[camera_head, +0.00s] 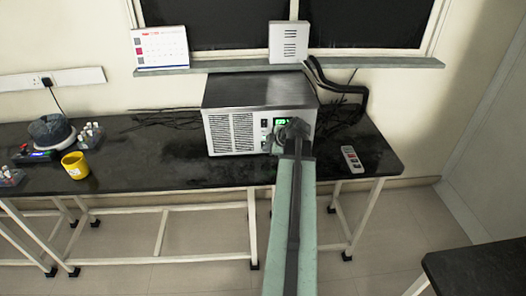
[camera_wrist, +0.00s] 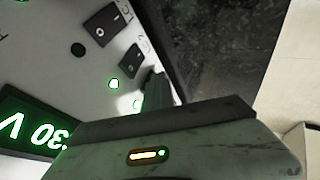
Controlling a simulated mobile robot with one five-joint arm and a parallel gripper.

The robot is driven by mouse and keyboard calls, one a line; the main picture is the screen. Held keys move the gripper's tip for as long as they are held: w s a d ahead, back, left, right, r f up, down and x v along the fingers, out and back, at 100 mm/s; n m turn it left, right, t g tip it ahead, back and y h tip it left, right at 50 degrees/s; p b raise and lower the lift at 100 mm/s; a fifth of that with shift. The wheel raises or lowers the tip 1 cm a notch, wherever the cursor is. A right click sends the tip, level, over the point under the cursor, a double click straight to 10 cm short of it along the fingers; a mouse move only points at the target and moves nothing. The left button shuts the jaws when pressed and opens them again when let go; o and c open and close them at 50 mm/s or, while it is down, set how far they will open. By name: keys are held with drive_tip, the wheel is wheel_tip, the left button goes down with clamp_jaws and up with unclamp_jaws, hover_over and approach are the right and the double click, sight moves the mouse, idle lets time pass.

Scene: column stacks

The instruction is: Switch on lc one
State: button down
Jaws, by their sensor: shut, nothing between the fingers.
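The metal instrument (camera_head: 258,112) stands on the black bench, its front panel facing me with a lit green display. The wrist view shows this panel rotated, with the green display (camera_wrist: 30,135) at the lower left. Two black rocker switches show there: an upper one (camera_wrist: 106,24) and a lower one (camera_wrist: 132,62). Lettering beside them seems to start with LC, but I cannot read which is one. A green light (camera_wrist: 113,84) glows near the lower switch; another round spot looks dark. My gripper (camera_head: 292,128) is shut and empty, close to the panel; its finger (camera_wrist: 155,92) shows beside the lower switch. Contact is unclear.
A yellow mug (camera_head: 75,165) and a stirrer-like device with a dark bowl (camera_head: 50,130) are on the left of the bench. A power strip (camera_head: 352,159) lies to the right. A shelf (camera_head: 215,66) runs above the instrument. Loose cables lie behind it.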

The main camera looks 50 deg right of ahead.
drive_tip(key=shift+w+a+f, duration=0.1)
drive_tip(key=shift+w+a, duration=0.05)
drive_tip(key=shift+w, duration=0.2)
drive_tip(key=shift+d, duration=0.2)
